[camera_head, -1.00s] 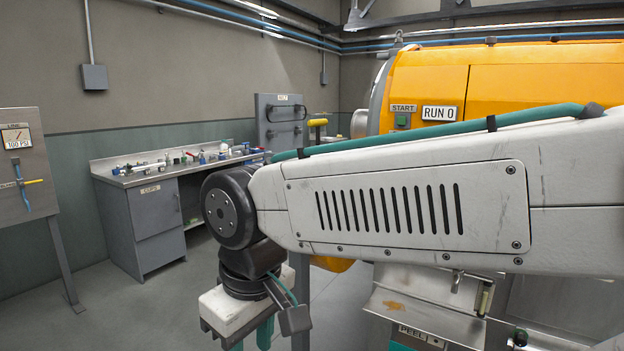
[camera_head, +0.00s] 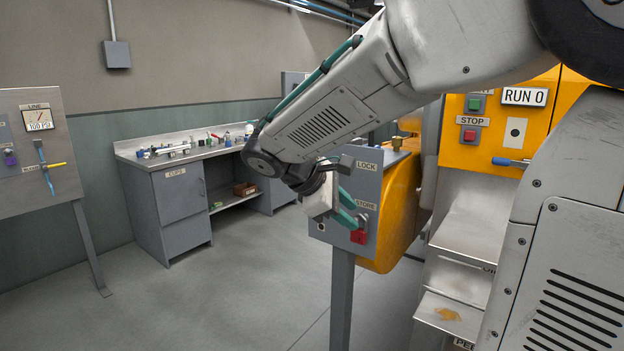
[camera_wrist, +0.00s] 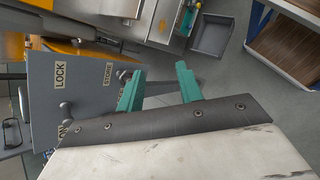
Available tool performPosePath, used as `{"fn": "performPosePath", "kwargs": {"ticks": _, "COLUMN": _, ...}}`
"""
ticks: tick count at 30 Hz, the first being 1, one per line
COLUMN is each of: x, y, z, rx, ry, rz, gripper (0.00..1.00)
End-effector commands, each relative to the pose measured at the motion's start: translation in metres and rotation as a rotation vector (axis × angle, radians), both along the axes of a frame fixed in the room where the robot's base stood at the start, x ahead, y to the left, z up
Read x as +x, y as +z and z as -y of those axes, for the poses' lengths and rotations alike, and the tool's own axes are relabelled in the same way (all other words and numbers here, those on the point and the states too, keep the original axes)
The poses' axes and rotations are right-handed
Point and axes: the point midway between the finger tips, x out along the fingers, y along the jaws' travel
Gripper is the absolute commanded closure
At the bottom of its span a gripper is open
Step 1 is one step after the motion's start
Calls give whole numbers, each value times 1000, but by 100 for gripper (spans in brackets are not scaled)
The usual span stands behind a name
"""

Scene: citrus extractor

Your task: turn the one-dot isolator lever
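A pale plate with a single dark dot (camera_head: 516,132) is on the orange machine at the right of the head view. A blue lever (camera_head: 510,162) points left just below it. It looks like the one-dot isolator lever, though my arm partly hides its right end. My gripper (camera_head: 352,213) is well left of it, at the grey LOCK/STORE panel (camera_head: 366,185). In the wrist view the teal fingers (camera_wrist: 158,90) are spread apart with nothing between them. I cannot tell whether they touch the panel.
A red object (camera_head: 359,236) hangs by the STORE label, close to the fingertips. STOP (camera_head: 469,135) and START buttons are left of the lever. A steel chute (camera_head: 470,235) lies below. A workbench (camera_head: 165,160) and gauge panel (camera_head: 38,150) stand left. Floor between is clear.

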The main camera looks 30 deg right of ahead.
Motion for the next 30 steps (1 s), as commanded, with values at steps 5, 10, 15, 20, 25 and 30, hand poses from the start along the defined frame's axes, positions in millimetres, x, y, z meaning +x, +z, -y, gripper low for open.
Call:
{"fn": "performPosePath", "kwargs": {"ticks": 5, "x": 94, "y": 1, "z": 22, "rx": -267, "ry": 213, "rz": -238, "gripper": 64}}
{"fn": "performPosePath", "kwargs": {"ticks": 10, "x": 178, "y": -7, "z": 26, "rx": -504, "ry": 381, "rz": -442, "gripper": 64}}
{"fn": "performPosePath", "kwargs": {"ticks": 15, "x": 234, "y": -19, "z": 20, "rx": -669, "ry": 484, "rz": -579, "gripper": 64}}
{"fn": "performPosePath", "kwargs": {"ticks": 20, "x": 256, "y": -25, "z": 17, "rx": -739, "ry": 523, "rz": -634, "gripper": 64}}
{"fn": "performPosePath", "kwargs": {"ticks": 25, "x": 262, "y": -24, "z": 34, "rx": -749, "ry": 525, "rz": -641, "gripper": 64}}
{"fn": "performPosePath", "kwargs": {"ticks": 30, "x": 265, "y": -25, "z": 62, "rx": -747, "ry": 525, "rz": -640, "gripper": 64}}
